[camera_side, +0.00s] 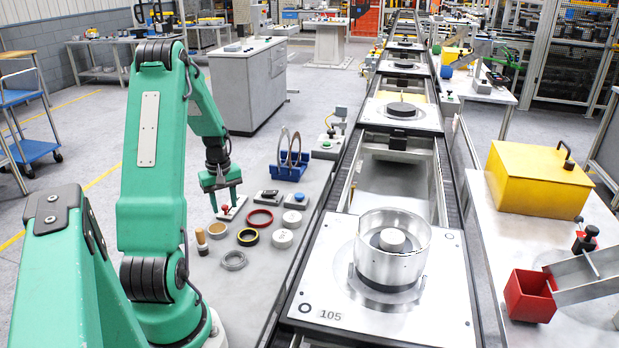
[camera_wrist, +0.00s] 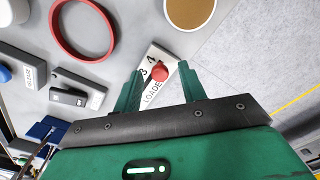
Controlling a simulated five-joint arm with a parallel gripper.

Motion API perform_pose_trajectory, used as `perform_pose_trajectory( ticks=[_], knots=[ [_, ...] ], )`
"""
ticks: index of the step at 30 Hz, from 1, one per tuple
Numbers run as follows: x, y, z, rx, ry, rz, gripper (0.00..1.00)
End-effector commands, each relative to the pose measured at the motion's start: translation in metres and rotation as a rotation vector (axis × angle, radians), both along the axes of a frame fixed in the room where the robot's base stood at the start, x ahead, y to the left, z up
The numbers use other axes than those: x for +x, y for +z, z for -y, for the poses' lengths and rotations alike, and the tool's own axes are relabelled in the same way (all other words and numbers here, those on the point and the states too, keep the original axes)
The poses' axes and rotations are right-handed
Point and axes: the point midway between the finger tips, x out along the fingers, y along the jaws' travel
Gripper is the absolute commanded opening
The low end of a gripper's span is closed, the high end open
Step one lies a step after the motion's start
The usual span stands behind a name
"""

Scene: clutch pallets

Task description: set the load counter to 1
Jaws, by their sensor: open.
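The load counter is a small white plate (camera_wrist: 150,92) with a red knob (camera_wrist: 159,72) on it. In the wrist view the letters "LOADE" and the digits 3 and 4 show; the rest of the scale is hidden or out of sight. My gripper (camera_wrist: 160,86) is open, with one green finger on each side of the knob in the picture. In the side view my gripper (camera_side: 222,201) hangs pointing down over the red knob (camera_side: 225,208) on the table. I cannot tell whether the fingers touch the knob, nor which digit it points at.
A red ring (camera_side: 260,218), a black and yellow ring (camera_side: 248,237), a tan disc (camera_side: 217,230) and white discs (camera_side: 283,238) lie close by. A blue rack (camera_side: 289,171) stands behind. A conveyor pallet (camera_side: 330,316) with a metal drum (camera_side: 392,265) is to the right.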

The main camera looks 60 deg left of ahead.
Motion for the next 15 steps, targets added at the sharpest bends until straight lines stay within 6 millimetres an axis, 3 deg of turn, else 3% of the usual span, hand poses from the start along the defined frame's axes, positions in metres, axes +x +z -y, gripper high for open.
perform_pose_trajectory(
  ticks=[2, 9, 15],
  knots=[
    [-0.0001, 0.0, 0.0001, 0.0, 0.0, 0.0, 0.41],
    [-0.0001, 0.0002, 0.0, 0.0, 0.0, 0.0, 0.0],
    [0.0004, 0.0003, -0.0005, 0.0, 0.0, 0.0, 0.0]
  ],
)
